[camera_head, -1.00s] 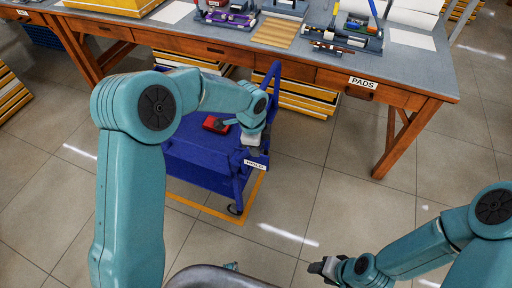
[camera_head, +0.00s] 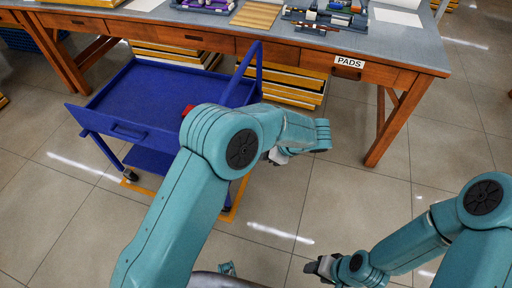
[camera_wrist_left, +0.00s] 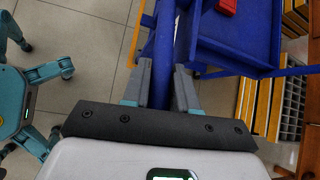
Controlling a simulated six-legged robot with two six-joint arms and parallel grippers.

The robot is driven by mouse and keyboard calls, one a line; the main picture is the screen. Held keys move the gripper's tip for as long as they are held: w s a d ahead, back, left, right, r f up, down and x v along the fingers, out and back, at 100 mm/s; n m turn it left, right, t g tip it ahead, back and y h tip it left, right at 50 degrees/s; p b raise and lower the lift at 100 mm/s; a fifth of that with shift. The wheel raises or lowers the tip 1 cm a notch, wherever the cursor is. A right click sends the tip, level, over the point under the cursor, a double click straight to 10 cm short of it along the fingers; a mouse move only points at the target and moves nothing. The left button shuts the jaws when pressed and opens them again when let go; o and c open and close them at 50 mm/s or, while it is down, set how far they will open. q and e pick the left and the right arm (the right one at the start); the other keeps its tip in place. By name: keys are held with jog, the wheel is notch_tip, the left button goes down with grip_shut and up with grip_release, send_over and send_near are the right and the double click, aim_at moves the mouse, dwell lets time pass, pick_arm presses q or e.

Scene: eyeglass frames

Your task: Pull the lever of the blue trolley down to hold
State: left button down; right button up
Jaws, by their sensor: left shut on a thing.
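The blue trolley (camera_head: 150,92) stands in front of the workbench, with a raised blue handle bar (camera_head: 240,72) at its right end. A small red part (camera_head: 188,109) is mostly hidden behind my left arm; a red part also shows on the trolley in the left wrist view (camera_wrist_left: 228,6). My left gripper (camera_head: 277,156) is at the trolley's right end, partly hidden by its own arm. In the left wrist view its fingers (camera_wrist_left: 162,72) are shut on a blue bar (camera_wrist_left: 160,45) of the trolley. My right gripper (camera_head: 321,267) is low, away from the trolley; its jaws are unclear.
The wooden workbench (camera_head: 290,45) with a PADS label (camera_head: 349,62) stands behind the trolley. Yellow-edged stacks (camera_head: 290,92) are under it. An orange line (camera_head: 140,188) marks the floor around the trolley. The tiled floor at right is clear.

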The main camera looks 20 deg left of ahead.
pick_arm(q)
notch_tip(320, 180, down, 4)
jog(key=y+b, duration=0.2)
jog(key=y, duration=0.1)
jog(key=shift+d+b, duration=0.1)
jog(key=shift+b, duration=0.2)
jog(key=shift+s, duration=0.1)
jog(key=c, duration=1)
grip_release()
jog(key=shift+f, duration=0.1)
jog(key=shift+o, duration=0.2)
